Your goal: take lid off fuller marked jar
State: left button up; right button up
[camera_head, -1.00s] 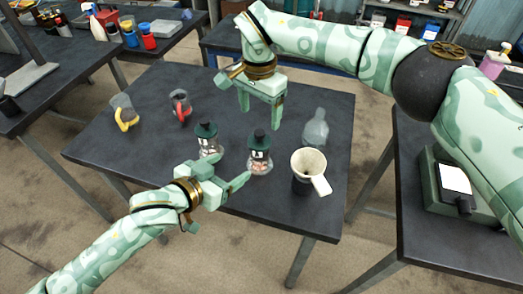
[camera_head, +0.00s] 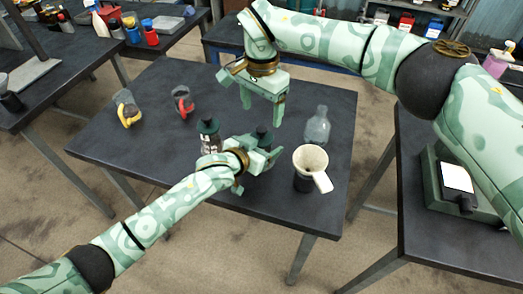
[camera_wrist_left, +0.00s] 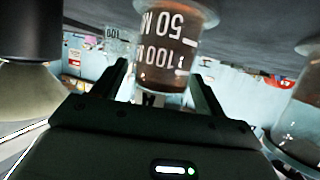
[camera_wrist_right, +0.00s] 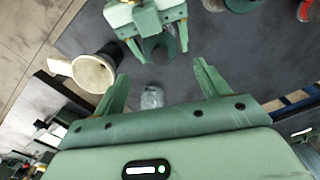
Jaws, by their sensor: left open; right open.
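Two marked jars with dark green lids stand on the dark table. The left jar (camera_head: 209,139) is partly covered by my left gripper. The right jar's lid (camera_head: 264,132) shows above my left gripper (camera_head: 264,149), which hides most of that jar. In the left wrist view, a jar with white markings and brownish contents (camera_wrist_left: 168,50) appears upside down between the open fingers; I cannot tell if they touch it. My right gripper (camera_head: 262,115) is open and empty, pointing down behind the right jar. The right wrist view shows the right jar's lid (camera_wrist_right: 158,46) at my left gripper.
A cream funnel-like cup on a dark base (camera_head: 311,160) stands right of the jars. A clear bottle (camera_head: 318,127) stands behind it. A yellow-handled jug (camera_head: 126,108) and a red-handled jug (camera_head: 183,102) stand at the back left. The table's front left is clear.

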aim_at(262, 128)
pick_arm(q)
jog(key=c, duration=1.4)
jog(key=shift+c, duration=0.3)
pick_arm(e)
jog(key=shift+o, duration=0.7)
jog(key=shift+r, duration=0.2)
notch_tip(262, 128, up, 4)
jog(key=n, duration=0.2)
notch_tip(262, 128, down, 12)
jog(key=shift+r, duration=0.1)
jog(key=c, duration=1.2)
jog(key=shift+w, duration=0.1)
